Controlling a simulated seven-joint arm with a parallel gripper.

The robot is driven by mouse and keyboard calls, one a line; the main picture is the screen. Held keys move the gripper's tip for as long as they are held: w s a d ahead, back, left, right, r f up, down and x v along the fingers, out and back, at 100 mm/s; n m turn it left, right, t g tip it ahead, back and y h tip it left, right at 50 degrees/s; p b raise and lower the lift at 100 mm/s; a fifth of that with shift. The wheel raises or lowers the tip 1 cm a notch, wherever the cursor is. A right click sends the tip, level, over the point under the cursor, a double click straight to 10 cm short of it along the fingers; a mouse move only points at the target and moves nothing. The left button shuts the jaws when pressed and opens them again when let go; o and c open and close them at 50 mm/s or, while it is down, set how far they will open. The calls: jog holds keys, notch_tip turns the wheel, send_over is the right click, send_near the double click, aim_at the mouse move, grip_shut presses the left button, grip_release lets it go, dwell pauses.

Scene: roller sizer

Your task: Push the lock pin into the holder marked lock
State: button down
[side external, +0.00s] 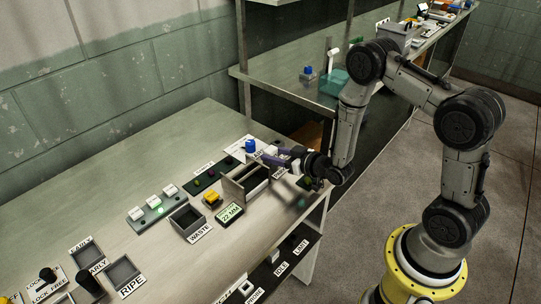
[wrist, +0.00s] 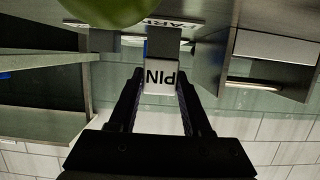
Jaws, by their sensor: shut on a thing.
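The lock pin (wrist: 161,78) shows in the wrist view as a white block lettered PIN, upside down, with a grey stem beyond it. My gripper (wrist: 160,88) is shut on the white block, one dark finger at each side. In the side external view my gripper (side external: 272,156) is low at the far right end of the bench, beside a PARK label; the pin is too small there to make out clearly. A plate lettered LOCK and LOCK FREE (side external: 47,287) lies at the lower left, with a black knob (side external: 47,274). The holder's opening cannot be made out.
Near my gripper stand an open two-part box (side external: 235,193), a blue-topped item (side external: 250,146) and a dark green button strip (side external: 207,177). The WASTE bin (side external: 186,222) and RIPE tray (side external: 122,271) lie leftward. A blurred green round thing (wrist: 115,8) crosses the wrist view's top.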

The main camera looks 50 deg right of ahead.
jog(key=shift+r, duration=0.4)
jog(key=r, duration=0.3)
jog(key=shift+s, duration=0.2)
jog(key=s+a+r, duration=0.1)
jog(key=s+r, duration=0.8)
jog(key=s, duration=0.4)
jog(key=shift+s+a, duration=0.3)
